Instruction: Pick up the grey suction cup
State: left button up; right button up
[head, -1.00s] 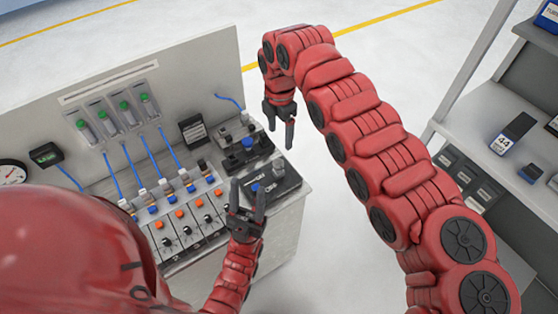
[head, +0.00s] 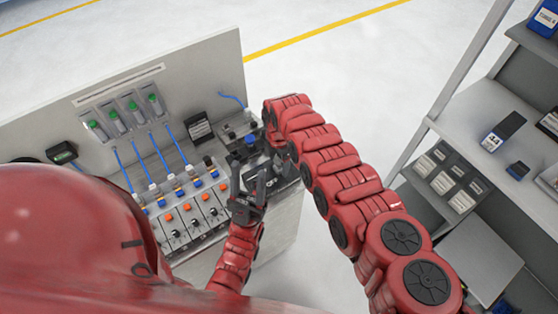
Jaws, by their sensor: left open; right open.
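My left gripper (head: 249,174) is open, with its two dark fingers pointing up at the near edge of the black fixture at the bench's right end. My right gripper (head: 277,150) is over that fixture, below the red wrist. It is open, but its dark fingers are hard to tell from the black parts behind them. I cannot make out the grey suction cup; the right wrist and gripper cover the place where a grey piece stood on the fixture. A blue-topped part (head: 250,140) shows just left of the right gripper.
The bench (head: 283,225) carries a row of valves with orange knobs (head: 186,207), blue hoses (head: 160,150) and a back panel (head: 195,75). A grey shelf unit (head: 470,115) with boxes stands at the right. The floor between bench and shelves is open.

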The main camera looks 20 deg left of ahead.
jog(key=shift+w+f, duration=0.1)
jog(key=shift+f, duration=0.1)
jog(key=shift+c, duration=0.3)
grip_shut()
jog(key=shift+r, duration=0.15)
